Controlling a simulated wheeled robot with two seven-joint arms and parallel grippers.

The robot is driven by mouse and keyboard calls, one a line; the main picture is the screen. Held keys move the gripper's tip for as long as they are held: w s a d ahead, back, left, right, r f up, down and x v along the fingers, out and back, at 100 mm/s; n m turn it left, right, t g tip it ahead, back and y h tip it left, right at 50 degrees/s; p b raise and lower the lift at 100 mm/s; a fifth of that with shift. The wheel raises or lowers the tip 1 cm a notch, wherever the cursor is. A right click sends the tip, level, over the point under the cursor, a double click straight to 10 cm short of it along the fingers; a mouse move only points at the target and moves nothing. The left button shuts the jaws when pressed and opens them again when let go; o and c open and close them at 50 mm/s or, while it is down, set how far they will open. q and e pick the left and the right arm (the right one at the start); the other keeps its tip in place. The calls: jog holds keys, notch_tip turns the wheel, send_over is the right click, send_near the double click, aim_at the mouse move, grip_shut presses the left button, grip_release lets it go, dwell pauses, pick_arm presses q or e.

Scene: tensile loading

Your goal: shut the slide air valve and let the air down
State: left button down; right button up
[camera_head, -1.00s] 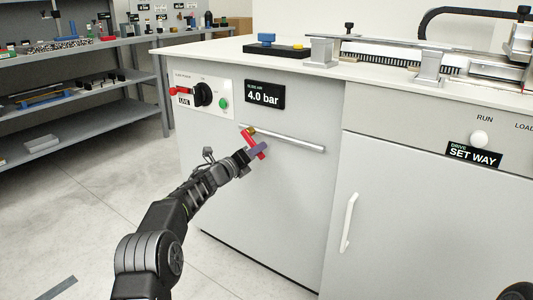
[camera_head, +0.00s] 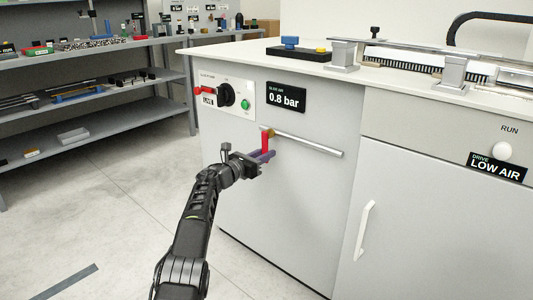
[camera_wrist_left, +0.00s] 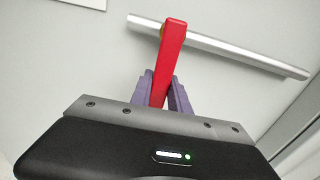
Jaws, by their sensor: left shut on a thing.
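The slide air valve has a red lever (camera_head: 265,143) at the left end of a silver pipe (camera_head: 308,145) on the grey cabinet front. In the left wrist view the red lever (camera_wrist_left: 168,62) slants slightly, crossing the pipe (camera_wrist_left: 220,47), with a brassy bit behind its top. My left gripper (camera_head: 265,156) is at the lever's lower part; its purple fingers (camera_wrist_left: 166,92) are shut on it from both sides. The black air display (camera_head: 286,97) above reads 0.8 bar. The drive display (camera_head: 498,167) reads LOW AIR. My right gripper is not in view.
A panel with a black rotary switch (camera_head: 226,94) and green button (camera_head: 245,104) sits left of the air display. A white door handle (camera_head: 365,230) stands out at lower right. Shelves (camera_head: 90,108) stand at left; the floor between is clear.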

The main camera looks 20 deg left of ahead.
pick_arm(q)
jog(key=shift+a, duration=0.1)
dwell(0.4)
jog(key=c, duration=1.2)
grip_release()
jog(key=shift+c, duration=0.2)
jog(key=b+v, duration=0.3)
jog(key=v, duration=0.4)
jog(key=shift+s+b, duration=0.3)
jog(key=shift+b, duration=0.05)
jog(key=shift+a, duration=0.1)
